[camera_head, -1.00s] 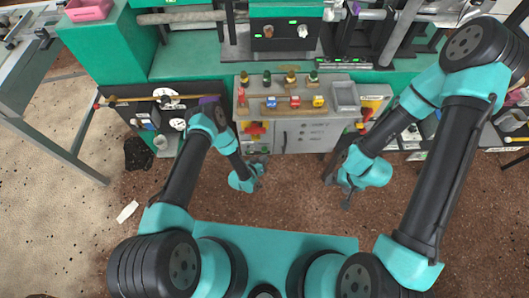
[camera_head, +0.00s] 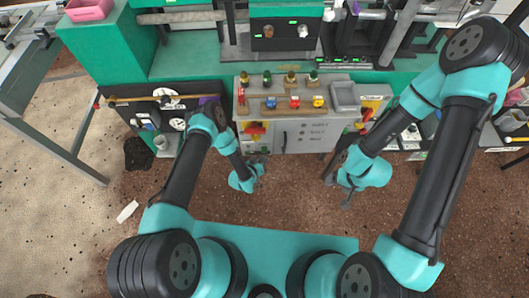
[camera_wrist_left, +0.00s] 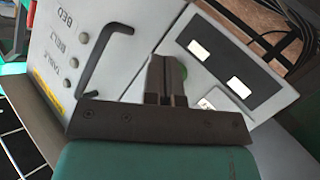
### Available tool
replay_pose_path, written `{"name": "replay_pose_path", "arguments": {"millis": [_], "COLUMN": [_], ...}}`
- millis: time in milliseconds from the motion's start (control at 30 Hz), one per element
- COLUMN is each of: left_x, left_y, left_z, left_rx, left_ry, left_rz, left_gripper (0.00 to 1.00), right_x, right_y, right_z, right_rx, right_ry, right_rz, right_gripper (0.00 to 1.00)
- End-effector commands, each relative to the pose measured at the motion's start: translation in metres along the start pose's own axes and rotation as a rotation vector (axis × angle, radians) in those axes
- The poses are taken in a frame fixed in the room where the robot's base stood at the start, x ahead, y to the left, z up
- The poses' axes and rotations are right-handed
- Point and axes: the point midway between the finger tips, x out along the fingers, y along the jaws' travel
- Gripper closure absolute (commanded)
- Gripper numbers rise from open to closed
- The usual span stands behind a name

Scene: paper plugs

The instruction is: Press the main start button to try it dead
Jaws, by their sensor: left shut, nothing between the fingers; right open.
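A grey control cabinet (camera_head: 308,136) stands in front of me in the head view, with coloured knobs and buttons along its top. Its front also shows in the left wrist view (camera_wrist_left: 120,32), with three round studs labelled BED, BELT and TABLE and a dark bent handle (camera_wrist_left: 101,52). My left gripper (camera_head: 260,161) is low by the cabinet's front left. In the left wrist view its fingers (camera_wrist_left: 167,60) are shut and empty. A green round part (camera_wrist_left: 181,70) shows just behind them, partly hidden; I cannot tell whether they touch it. My right gripper (camera_head: 336,188) is open and empty, to the right.
A red switch on yellow (camera_head: 255,128) is on the cabinet's left, above my left gripper. Green machinery (camera_head: 185,57) stands behind. A dark heap (camera_head: 138,153) lies on the floor at left.

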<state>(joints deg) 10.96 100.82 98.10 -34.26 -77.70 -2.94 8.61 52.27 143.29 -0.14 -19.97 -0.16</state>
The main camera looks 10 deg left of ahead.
Motion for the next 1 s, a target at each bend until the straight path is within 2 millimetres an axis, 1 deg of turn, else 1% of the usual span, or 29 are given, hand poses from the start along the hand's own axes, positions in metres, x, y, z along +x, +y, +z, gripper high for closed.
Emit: {"name": "replay_pose_path", "arguments": {"millis": [233,500,1000], "left_x": [0.0006,0.0056,0.0066], "left_y": [-0.0004,-0.004,-0.0048], "left_z": [-0.0005,-0.0041,-0.0048], "left_rx": [0.0,0.001,0.0], "left_ry": [0.0,0.0,0.0], "left_rz": [0.0,0.0,0.0], "left_gripper": [1.0,1.0,1.0], "right_x": [0.0,0.0,0.0], "right_y": [0.0,0.0,0.0], "right_z": [0.0,0.0,0.0], "right_rx": [0.0,0.0,0.0], "right_ry": [0.0,0.0,0.0], "right_rz": [0.0,0.0,0.0], "right_gripper": [0.32,0.32,0.32]}}
